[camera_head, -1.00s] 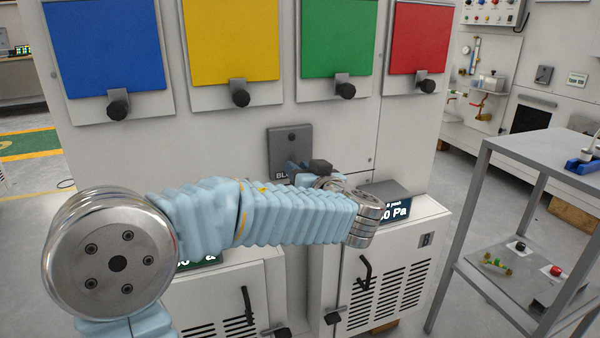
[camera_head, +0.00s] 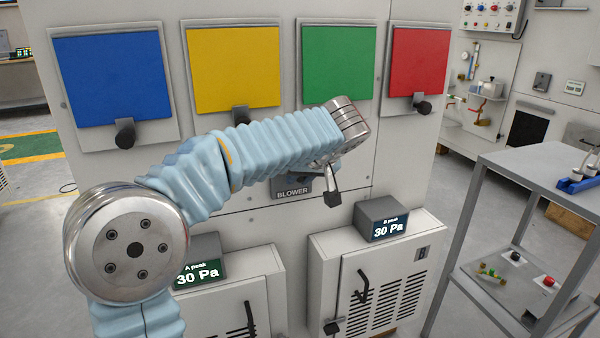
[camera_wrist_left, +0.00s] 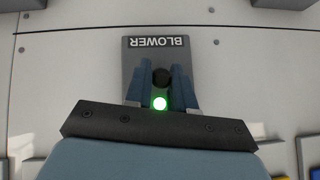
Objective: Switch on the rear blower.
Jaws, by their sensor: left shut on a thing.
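The blower switch plate (camera_head: 292,193) is a grey panel labelled BLOWER on the front wall, mostly hidden behind my left arm in the head view. In the wrist view the plate (camera_wrist_left: 130,60) appears upside down, with a black knob (camera_wrist_left: 161,77) and a bright green lamp (camera_wrist_left: 160,103). My left gripper (camera_wrist_left: 163,84) is shut on the knob, one blue finger on each side. The fingers partly cover the knob. In the head view the gripper (camera_head: 310,178) is at the plate, largely behind the wrist. My right gripper is not in view.
Blue (camera_head: 108,77), yellow (camera_head: 237,68), green (camera_head: 338,62) and red (camera_head: 419,62) panels hang above. Below are two vented cabinets with displays A peak (camera_head: 196,270) and B peak (camera_head: 388,226), both reading 30 Pa. A grey shelf rack (camera_head: 535,165) stands at right.

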